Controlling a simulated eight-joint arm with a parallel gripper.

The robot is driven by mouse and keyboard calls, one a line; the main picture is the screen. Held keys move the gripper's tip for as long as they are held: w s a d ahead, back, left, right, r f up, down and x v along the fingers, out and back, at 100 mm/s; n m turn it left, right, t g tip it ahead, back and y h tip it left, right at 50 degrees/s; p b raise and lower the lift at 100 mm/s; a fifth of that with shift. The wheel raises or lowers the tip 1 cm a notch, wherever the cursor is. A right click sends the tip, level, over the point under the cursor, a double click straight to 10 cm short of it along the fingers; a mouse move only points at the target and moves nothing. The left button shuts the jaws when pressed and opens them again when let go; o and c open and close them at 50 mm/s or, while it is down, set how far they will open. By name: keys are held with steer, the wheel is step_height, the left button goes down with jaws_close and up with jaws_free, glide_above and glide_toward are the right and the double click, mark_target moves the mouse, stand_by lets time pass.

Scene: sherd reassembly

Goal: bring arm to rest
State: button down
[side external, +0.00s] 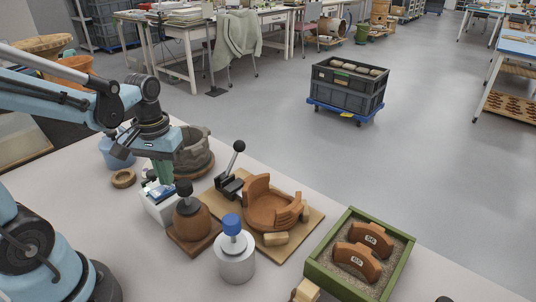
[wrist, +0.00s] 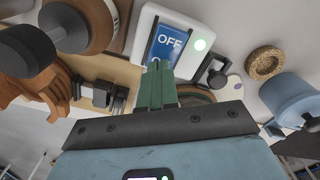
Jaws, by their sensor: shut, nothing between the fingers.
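My gripper (side external: 163,172) has green fingers pointing down, shut and empty. It is above the white switch box (side external: 160,205), close to its top; I cannot tell from the side view whether it touches. The partly built terracotta vessel (side external: 268,211) sits on a wooden board (side external: 290,247) at the middle of the table. Two marked sherds stand upright in a green sand tray (side external: 326,279).
A brown domed object with a black knob (side external: 190,222) stands right of the box, near a white jar with a blue top (side external: 236,262). A lever clamp (side external: 232,178), a grey pot (side external: 193,153), a cork ring (side external: 123,179) and a blue bucket (side external: 115,155) are close by.

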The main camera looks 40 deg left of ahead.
step_height(320, 180, up, 5)
steer(key=shift+f, duration=2.85)
step_height(320, 180, up, 8)
steer(key=d+m+t, duration=0.1)
steer(key=shift+w+d, duration=0.15)
steer(key=shift+w, duration=0.05)
